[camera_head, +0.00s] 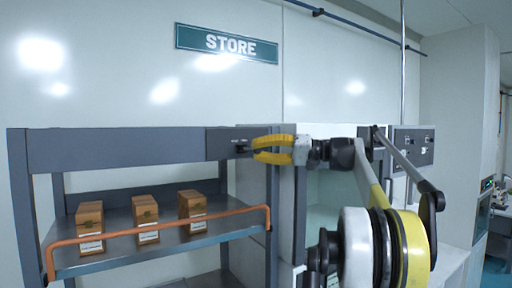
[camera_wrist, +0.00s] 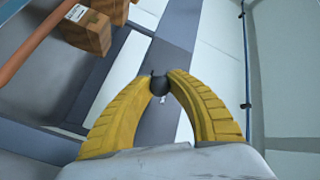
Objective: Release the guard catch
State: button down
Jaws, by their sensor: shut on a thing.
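The guard catch (camera_wrist: 160,86) shows in the wrist view as a small dark round knob between my fingertips. My gripper (camera_wrist: 163,84) has yellow fingers and is shut on this knob. In the head view my gripper (camera_head: 254,149) reaches left to the upper right corner of the shelf rack, where the dark catch (camera_head: 240,146) sits on the grey top beam. The fingertips hide part of the catch. An orange guard bar (camera_head: 170,230) runs across the front of the shelf, below my gripper.
Three brown boxes (camera_head: 145,217) stand on the metal shelf (camera_head: 110,258) behind the bar. The grey rack post (camera_head: 272,210) is just below my gripper. A STORE sign (camera_head: 227,43) hangs on the wall above. A grey panel box (camera_head: 412,147) is to the right.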

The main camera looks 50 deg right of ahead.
dwell(0.4)
jog(key=c, duration=1.2)
grip_release()
jog(key=v, duration=1.2)
jog(key=shift+d, duration=0.15)
